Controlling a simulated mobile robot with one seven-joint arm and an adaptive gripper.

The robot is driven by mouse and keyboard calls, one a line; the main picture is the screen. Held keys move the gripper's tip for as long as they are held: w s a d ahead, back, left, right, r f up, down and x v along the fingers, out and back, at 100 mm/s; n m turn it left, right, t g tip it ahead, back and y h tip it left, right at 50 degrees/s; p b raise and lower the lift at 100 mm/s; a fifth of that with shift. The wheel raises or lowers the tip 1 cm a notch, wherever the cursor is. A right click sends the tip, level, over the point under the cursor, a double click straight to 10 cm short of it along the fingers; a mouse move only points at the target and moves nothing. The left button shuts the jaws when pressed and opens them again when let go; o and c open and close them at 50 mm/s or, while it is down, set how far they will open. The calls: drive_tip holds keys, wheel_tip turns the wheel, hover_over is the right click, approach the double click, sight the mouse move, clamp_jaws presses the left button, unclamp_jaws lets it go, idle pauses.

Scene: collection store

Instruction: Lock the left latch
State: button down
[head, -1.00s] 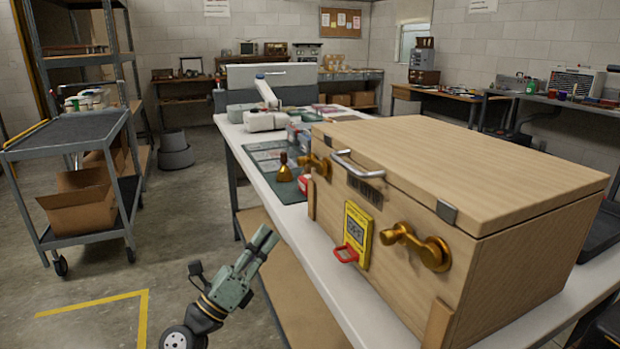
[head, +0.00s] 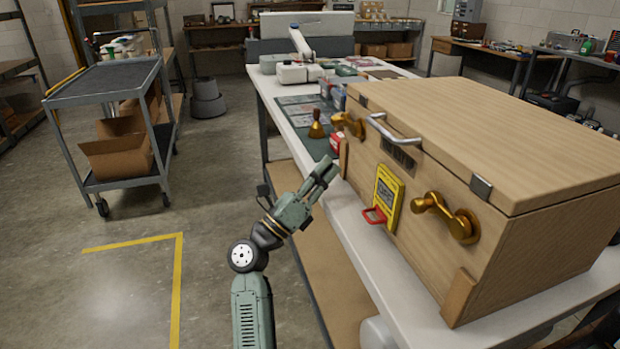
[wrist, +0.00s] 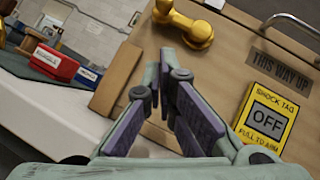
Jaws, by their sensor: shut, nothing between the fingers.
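A wooden case (head: 500,140) stands on the white-topped bench. The brass left latch (head: 348,125) is at the far end of its front face; its arm points left, towards the case's end. It also shows at the top of the wrist view (wrist: 190,27). The matching right latch (head: 447,217) is at the near end. My gripper (head: 328,172) is shut and empty, in front of the case and below the left latch, apart from it. In the wrist view its fingertips (wrist: 166,72) come together below the latch.
A yellow shock tag (head: 386,199) reading OFF, with a red loop, is on the case front. A metal handle (head: 392,132) sticks out above it. A brass bell (head: 316,125) and small boxes stand on the bench beyond. A grey cart (head: 105,80) stands left; floor between is clear.

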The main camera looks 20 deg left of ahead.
sight(344, 125)
drive_tip(key=w+r, duration=0.1)
drive_tip(key=w+r+p, duration=0.1)
drive_tip(key=r, duration=0.1)
drive_tip(key=w+r+p, duration=0.1)
drive_tip(key=shift+w+d+r, duration=0.1)
drive_tip(key=shift+d+r, duration=0.1)
drive_tip(key=shift+r, duration=0.15)
drive_tip(key=shift+f+m+b, duration=0.15)
drive_tip(key=shift+m+b, duration=0.25)
drive_tip(key=shift+b, duration=0.4)
drive_tip(key=shift+w+r+m+g+h+b, duration=0.1)
drive_tip(key=shift+r+m+g+h+b, duration=0.15)
drive_tip(key=shift+h+b, duration=0.3)
